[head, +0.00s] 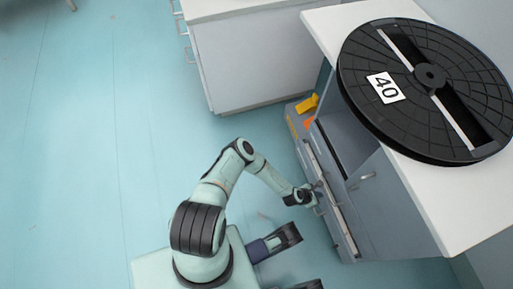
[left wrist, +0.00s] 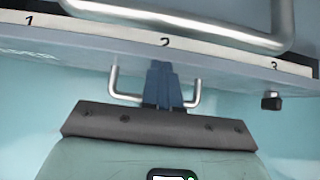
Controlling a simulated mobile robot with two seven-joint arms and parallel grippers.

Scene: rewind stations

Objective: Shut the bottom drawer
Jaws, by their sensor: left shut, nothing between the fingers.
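The bottom drawer (head: 347,222) is a long grey drawer low on the cabinet, standing out to the left from under the white top in the head view. A pale numbered strip (left wrist: 100,34) runs along its front edge in the left wrist view. A silver bar handle (left wrist: 195,92) sits below the strip. My left gripper (head: 312,196) is at the drawer front. In the left wrist view its blue fingers (left wrist: 164,80) are shut and empty, between the handle's two legs near the number 2. Whether they touch the front I cannot tell.
A large black reel (head: 425,120) marked 40 lies on the white top (head: 325,28). A yellow-orange thing (head: 307,104) is at the drawer's far end. Another grey cabinet (head: 255,62) stands behind. The blue floor (head: 90,150) at left is clear.

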